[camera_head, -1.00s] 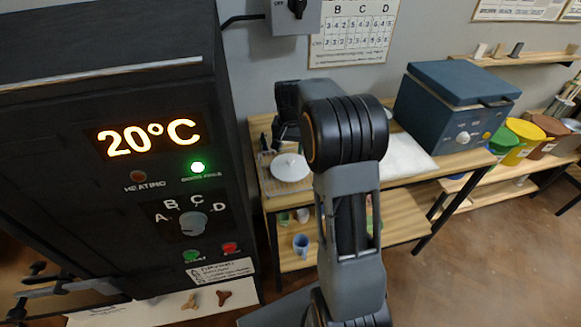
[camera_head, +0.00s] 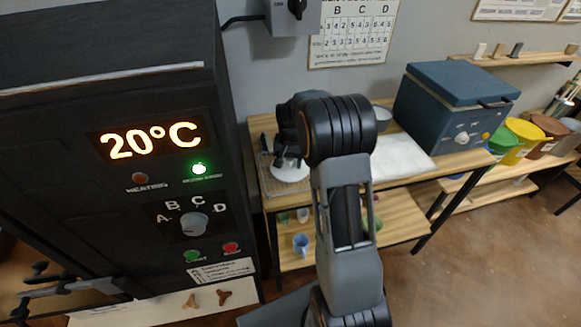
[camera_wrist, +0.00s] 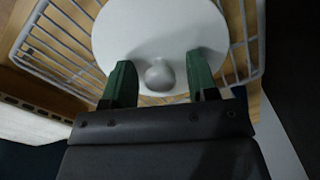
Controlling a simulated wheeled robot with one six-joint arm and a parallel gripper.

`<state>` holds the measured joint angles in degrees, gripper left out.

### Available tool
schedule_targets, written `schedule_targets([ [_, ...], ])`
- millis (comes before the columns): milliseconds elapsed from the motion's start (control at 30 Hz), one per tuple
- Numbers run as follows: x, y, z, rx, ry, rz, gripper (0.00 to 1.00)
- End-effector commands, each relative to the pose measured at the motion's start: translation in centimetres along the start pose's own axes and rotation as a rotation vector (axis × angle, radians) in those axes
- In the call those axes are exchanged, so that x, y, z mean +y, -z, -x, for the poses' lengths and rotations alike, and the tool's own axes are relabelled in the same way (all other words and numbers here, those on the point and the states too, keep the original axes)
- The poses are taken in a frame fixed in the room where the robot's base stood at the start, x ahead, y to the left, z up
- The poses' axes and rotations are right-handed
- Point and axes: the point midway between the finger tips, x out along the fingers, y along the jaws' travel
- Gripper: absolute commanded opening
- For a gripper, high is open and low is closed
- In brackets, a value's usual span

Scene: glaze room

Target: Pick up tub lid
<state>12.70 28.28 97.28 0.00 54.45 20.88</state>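The tub lid, a white round disc with a small round knob (camera_wrist: 160,73), lies on a wire rack (camera_wrist: 52,40). In the wrist view the lid (camera_wrist: 160,25) fills the upper middle. In the head view the lid (camera_head: 290,174) shows below my gripper, partly hidden by it. My gripper (camera_wrist: 158,64) is open, its two green fingers apart, one on each side of the knob. A gap shows between each finger and the knob. How high the fingertips are above the lid I cannot tell.
The rack sits at the left end of a wooden table (camera_head: 405,182), close to the dark kiln panel (camera_head: 165,170). A blue box-like kiln (camera_head: 450,110) stands at the right of the table. A grey bowl (camera_head: 381,118) stands behind my arm. Cups stand on the shelf below.

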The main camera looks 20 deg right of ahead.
Motion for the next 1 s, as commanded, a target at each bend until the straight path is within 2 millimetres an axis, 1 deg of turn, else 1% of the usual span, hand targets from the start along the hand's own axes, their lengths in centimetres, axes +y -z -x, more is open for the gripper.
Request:
schedule_targets([
  [33, 0.0, 0.0, 0.0, 0.0, 0.0, 0.0, 0.48],
  [67, 0.0, 0.0, 0.0, 0.0, 0.0, 0.0, 0.46],
  [400, 0.0, 0.0, 0.0, 0.0, 0.0, 0.0, 0.13],
  [500, 0.0, 0.0, 0.1, 0.0, 0.0, 0.0, 0.05],
  [767, 0.0, 0.0, 0.2, 0.001, 0.0, 0.0, 0.05],
  [867, 0.0, 0.1, 0.7, 0.003, 0.001, 0.0, 0.05],
  [967, 0.0, 0.1, 1.7, 0.002, 0.001, 0.0, 0.05],
  [1000, 0.0, 0.1, 2.3, 0.004, 0.002, 0.0, 0.05],
])
